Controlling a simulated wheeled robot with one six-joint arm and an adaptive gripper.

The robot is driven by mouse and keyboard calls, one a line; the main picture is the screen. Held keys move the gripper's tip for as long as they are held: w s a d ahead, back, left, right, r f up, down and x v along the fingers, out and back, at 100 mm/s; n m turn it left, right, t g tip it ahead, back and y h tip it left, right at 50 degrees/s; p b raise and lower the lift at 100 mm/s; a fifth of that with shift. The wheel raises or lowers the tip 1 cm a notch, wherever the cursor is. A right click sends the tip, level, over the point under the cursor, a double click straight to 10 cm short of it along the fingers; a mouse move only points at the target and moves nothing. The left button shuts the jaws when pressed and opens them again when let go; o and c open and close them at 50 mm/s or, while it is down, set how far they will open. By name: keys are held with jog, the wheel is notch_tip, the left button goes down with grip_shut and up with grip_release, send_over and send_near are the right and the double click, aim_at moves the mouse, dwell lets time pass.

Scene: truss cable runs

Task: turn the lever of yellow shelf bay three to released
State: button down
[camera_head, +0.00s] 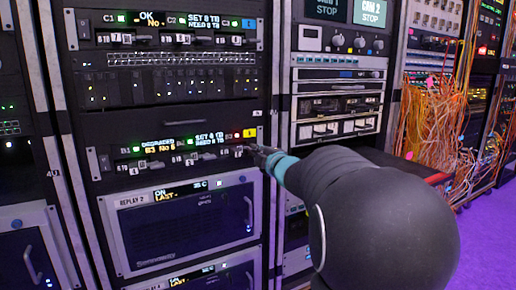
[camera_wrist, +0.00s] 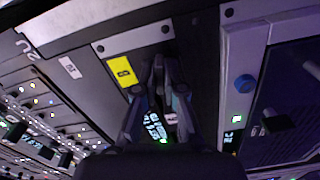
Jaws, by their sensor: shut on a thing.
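The yellow shelf (camera_head: 123,152) is a dark rack panel with small displays, a row of small levers and a yellow tag (camera_head: 249,133) at its right end. The tag also shows in the wrist view (camera_wrist: 122,71). One display reads "DEGRADED", and a red light shows near the right end. My gripper (camera_head: 252,149) reaches in from the right, at the right end of the lever row, just below the tag. In the wrist view my gripper (camera_wrist: 160,64) has its fingertips close together at the panel. It is shut on a lever there, which the fingers mostly hide; its angle is unclear.
A similar shelf with a blue tag (camera_head: 249,23) is above. The REPLAY 2 unit (camera_head: 185,228) with handles is directly below. Another rack (camera_head: 337,100) stands to the right, and loose orange cables (camera_head: 440,125) hang farther right. Purple floor is open at the lower right.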

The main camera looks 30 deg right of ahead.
jog(key=shift+r+m+p, duration=0.1)
jog(key=shift+m+p, duration=4.7)
jog(key=shift+m, duration=2.7)
jog(key=c, duration=1.3)
grip_release()
jog(key=shift+o, duration=0.2)
jog(key=shift+s, duration=0.15)
